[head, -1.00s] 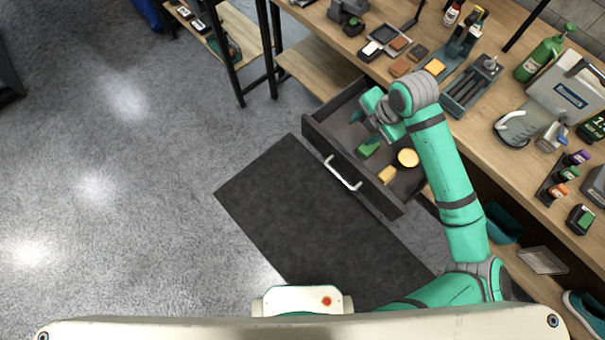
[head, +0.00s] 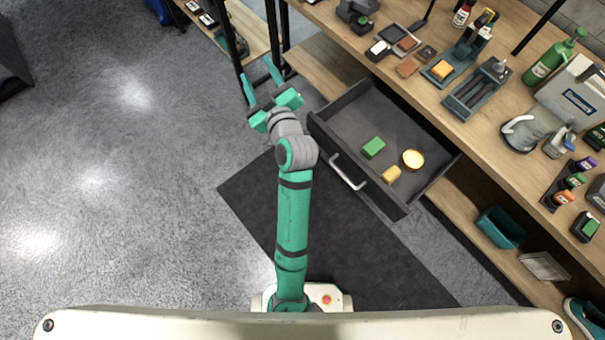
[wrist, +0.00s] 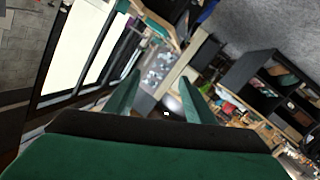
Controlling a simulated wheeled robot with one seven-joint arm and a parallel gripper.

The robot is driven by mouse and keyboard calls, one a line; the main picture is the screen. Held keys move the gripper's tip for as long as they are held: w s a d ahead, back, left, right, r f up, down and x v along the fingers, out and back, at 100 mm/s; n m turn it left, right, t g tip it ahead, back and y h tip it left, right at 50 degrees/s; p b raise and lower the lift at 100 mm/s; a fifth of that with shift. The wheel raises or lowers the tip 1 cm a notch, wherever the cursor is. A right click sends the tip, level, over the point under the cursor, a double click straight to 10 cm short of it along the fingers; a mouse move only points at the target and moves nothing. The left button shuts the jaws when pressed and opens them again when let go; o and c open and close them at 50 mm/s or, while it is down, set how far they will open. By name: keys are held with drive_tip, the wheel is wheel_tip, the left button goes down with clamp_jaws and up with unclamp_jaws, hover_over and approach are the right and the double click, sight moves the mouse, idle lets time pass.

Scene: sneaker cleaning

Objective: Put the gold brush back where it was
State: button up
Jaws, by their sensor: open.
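The open drawer (head: 345,121) holds a green block (head: 373,147), a round yellow piece (head: 412,159) and a small gold-yellow piece (head: 391,174). They lie apart on its dark floor. The gold-yellow piece may be the gold brush, but it is too small to tell. My gripper (head: 258,75) is open and empty, left of the drawer and above the grey floor. Its two fingers also show apart in the wrist view (wrist: 160,95), with nothing between them. None of the drawer pieces can be made out in the wrist view.
The wooden workbench (head: 405,88) runs along the right. It carries a teal holder with an orange sponge (head: 442,69), a teal rack (head: 477,88) and a green bottle (head: 553,56). A teal bin (head: 501,228) stands on the lower shelf. A dark mat (head: 340,245) lies before the drawer.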

drive_tip(key=s+d+f+m+h, duration=0.1)
drive_tip(key=s+f+m+h, duration=0.2)
drive_tip(key=s+f+m, duration=0.5)
drive_tip(key=s+d+f+m+h, duration=0.2)
drive_tip(key=s+f+h, duration=0.15)
drive_tip(key=s, duration=0.85)
drive_tip(key=s+d, duration=0.4)
drive_tip(key=s, duration=0.6)
drive_tip(key=s+d, duration=0.4)
drive_tip(key=s, duration=0.6)
drive_tip(key=shift+s+d+r, duration=0.15)
drive_tip(key=shift+r, duration=0.3)
drive_tip(key=shift+s, duration=0.1)
